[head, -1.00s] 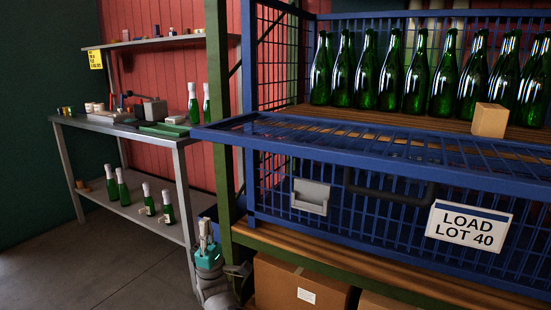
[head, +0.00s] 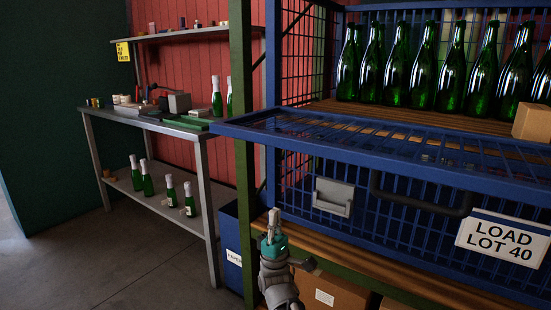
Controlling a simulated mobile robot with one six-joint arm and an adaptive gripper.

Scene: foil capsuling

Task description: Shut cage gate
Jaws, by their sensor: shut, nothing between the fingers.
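The blue cage (head: 290,80) fills the right side and holds a row of green bottles (head: 423,65). Its mesh gate (head: 400,147) is folded down: the top panel sticks out flat toward me, and the lower front hangs upright. A grey latch plate (head: 333,196) and a dark bar handle (head: 425,197) are on the front mesh, beside a "LOAD LOT 40" sign (head: 503,239). My gripper (head: 273,218) is shut and empty.
A cardboard block (head: 533,122) stands before the bottles. A green rack post (head: 242,150) rises left of the cage. Cartons (head: 327,292) sit below the wooden shelf. A metal workbench (head: 165,128) with bottles stands at the left. The floor (head: 130,265) there is clear.

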